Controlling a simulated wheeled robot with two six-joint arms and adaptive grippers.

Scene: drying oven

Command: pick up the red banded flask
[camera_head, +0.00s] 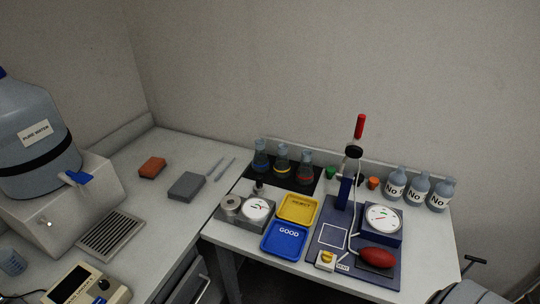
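The red banded flask (305,167) stands upright on a black mat (250,184) at the back of the right-hand table. It is a conical glass flask with a red band low on its body. A flask with a yellow band (282,160) and a flask with a blue band (261,156) stand in a row to its left. Neither of my grippers is in view, and nothing is touching the red banded flask.
In front lie a yellow REJECT tray (297,221) and a blue GOOD tray (284,251). A burette-like stand (344,192) rises to the right, near green and orange stoppers. Several labelled bottles (396,184) stand at the back right. A dial gauge (256,208) sits in front of the mat.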

